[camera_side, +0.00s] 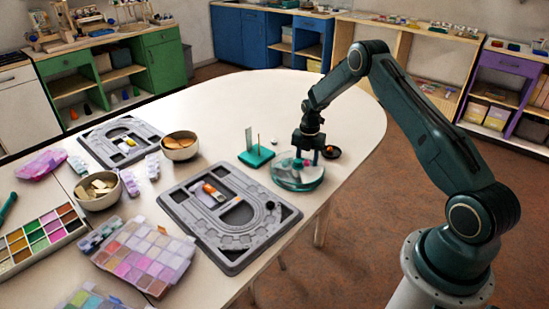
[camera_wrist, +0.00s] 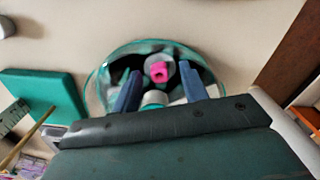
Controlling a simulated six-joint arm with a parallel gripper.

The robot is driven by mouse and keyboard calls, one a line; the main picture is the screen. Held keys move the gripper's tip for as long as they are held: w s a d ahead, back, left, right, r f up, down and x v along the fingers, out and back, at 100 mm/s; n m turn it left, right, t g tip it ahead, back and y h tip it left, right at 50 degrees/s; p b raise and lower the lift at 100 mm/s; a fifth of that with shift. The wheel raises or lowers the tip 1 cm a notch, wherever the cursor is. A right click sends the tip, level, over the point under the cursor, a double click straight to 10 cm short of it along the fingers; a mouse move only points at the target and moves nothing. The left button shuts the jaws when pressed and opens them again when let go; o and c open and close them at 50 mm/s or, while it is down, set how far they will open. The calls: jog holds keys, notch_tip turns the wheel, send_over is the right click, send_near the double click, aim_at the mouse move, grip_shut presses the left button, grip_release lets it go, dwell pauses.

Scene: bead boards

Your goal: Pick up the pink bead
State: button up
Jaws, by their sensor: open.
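The pink bead (camera_wrist: 159,71) shows in the wrist view, inside a round clear dish with a teal rim (camera_wrist: 104,93), among grey and dark pieces. My gripper (camera_wrist: 160,80) is open, with one blue finger on each side of the bead in that view. I cannot tell whether the fingers touch anything or how far above the bead they are. In the side view my gripper (camera_side: 307,160) points down over the dish (camera_side: 298,185), near the right edge of the table.
A green block with an upright rod (camera_side: 256,156) stands left of the dish; it also shows in the wrist view (camera_wrist: 50,92). A small dark bowl (camera_side: 331,153) sits just behind. A grey bead board (camera_side: 180,207) lies in front, with bowls and bead boxes farther left.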

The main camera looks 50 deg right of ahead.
jog(key=shift+c, duration=0.4)
grip_shut()
jog(key=shift+r, duration=0.1)
notch_tip(320, 180, up, 20)
dwell(0.9)
dwell(0.5)
